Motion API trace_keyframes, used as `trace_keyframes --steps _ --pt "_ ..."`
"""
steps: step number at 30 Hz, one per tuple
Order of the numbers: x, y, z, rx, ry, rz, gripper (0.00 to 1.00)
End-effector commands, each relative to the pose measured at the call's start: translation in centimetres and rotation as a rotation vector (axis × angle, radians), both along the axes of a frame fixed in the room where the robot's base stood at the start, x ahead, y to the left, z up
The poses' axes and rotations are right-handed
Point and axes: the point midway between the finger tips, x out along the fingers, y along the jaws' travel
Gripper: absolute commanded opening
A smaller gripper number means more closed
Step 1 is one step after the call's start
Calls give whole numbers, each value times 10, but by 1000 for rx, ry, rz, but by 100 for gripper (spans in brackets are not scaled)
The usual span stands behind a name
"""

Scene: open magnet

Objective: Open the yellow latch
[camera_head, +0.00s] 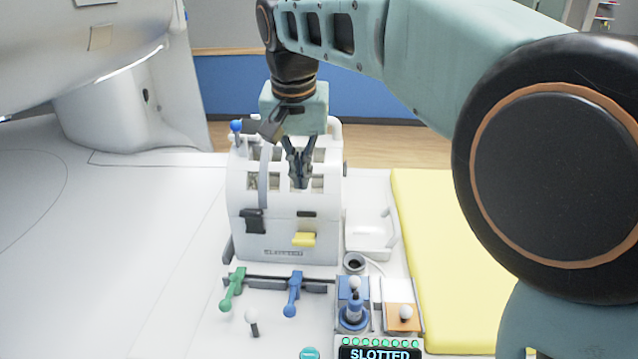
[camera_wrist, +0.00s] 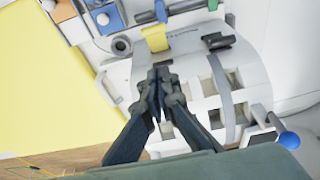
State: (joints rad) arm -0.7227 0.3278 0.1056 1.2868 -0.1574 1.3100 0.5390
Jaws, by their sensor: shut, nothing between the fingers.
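The yellow latch (camera_head: 304,239) is on the lower front of a white slotted machine (camera_head: 285,235), right of a black latch (camera_head: 253,220). In the wrist view the yellow latch (camera_wrist: 155,38) is at the top middle, beyond my fingertips. My gripper (camera_head: 300,184) is shut and empty, pointing down over the slotted curved top of the machine, above and behind the yellow latch. It also shows in the wrist view (camera_wrist: 157,72). The fingertips are apart from the latch. Whether they touch the machine's top I cannot tell.
A green lever (camera_head: 232,289) and a blue lever (camera_head: 293,294) stand in front of the machine. A blue joystick (camera_head: 354,312) and an orange switch box (camera_head: 404,313) are at front right. A yellow mat (camera_head: 440,240) lies right. A blue ball knob (camera_head: 236,126) is at the machine's left.

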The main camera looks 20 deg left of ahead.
Motion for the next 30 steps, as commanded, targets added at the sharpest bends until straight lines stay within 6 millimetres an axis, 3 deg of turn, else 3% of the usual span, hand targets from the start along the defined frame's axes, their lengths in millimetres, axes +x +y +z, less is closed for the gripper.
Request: trace_keyframes --steps 13,21,30 --pt "20 5 -92 -7 3 2 0" --pt "4 0 -115 -6 1 3 0" --pt "1 -1 -121 -4 0 3 0"
